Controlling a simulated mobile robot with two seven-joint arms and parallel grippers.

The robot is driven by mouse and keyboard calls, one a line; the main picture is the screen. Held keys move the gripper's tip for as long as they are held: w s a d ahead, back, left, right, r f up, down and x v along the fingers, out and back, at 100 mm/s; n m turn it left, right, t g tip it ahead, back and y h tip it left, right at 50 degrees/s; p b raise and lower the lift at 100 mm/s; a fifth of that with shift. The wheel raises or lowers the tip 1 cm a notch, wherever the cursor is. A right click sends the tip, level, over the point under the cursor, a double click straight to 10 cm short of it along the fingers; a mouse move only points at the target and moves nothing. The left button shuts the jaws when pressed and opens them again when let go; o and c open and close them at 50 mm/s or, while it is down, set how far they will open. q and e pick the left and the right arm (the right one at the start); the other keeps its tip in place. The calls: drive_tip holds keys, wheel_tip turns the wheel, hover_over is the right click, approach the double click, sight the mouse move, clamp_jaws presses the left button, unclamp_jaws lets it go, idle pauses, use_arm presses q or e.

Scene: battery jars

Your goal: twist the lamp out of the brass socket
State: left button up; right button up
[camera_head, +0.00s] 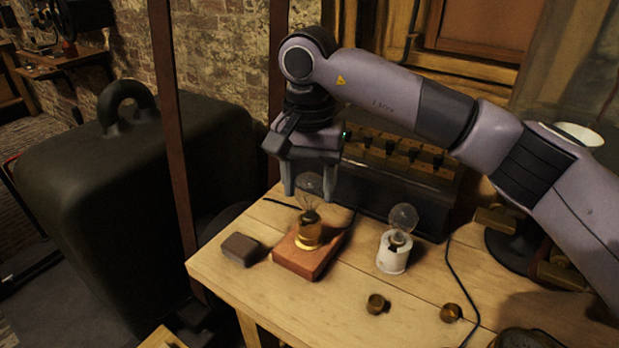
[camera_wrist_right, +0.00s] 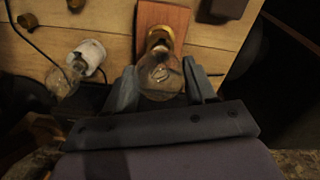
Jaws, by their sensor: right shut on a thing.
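A clear glass lamp (camera_head: 310,196) stands upright in the brass socket (camera_head: 309,234). The socket sits on a reddish wooden block (camera_head: 296,260) on the table. My right gripper (camera_head: 310,188) comes down from above and is shut on the lamp's glass bulb, one finger on each side. In the right wrist view, the lamp (camera_wrist_right: 160,76) is between the two fingers, with the brass socket (camera_wrist_right: 159,37) beyond it. Whether the lamp's base is still seated in its thread cannot be told. My left gripper is not in view.
A white socket (camera_head: 392,254) with another clear bulb (camera_head: 403,216) stands to the right. A dark small block (camera_head: 240,249) lies left of the wooden base. Two small brass pieces (camera_head: 376,304) (camera_head: 451,312) lie in front. A dark box with switches (camera_head: 400,180) stands behind.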

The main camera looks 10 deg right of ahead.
drive_tip(key=shift+n, duration=0.3)
drive_tip(key=n, duration=0.5)
drive_tip(key=shift+p, duration=0.35)
drive_tip(key=shift+n, duration=0.6)
drive_tip(key=n, duration=0.5)
drive_tip(key=shift+r+p, duration=0.2)
drive_tip(key=shift+p, duration=0.2)
drive_tip(key=shift+r+p, duration=0.7)
drive_tip(key=shift+r, duration=0.3)
drive_tip(key=shift+r, duration=0.1)
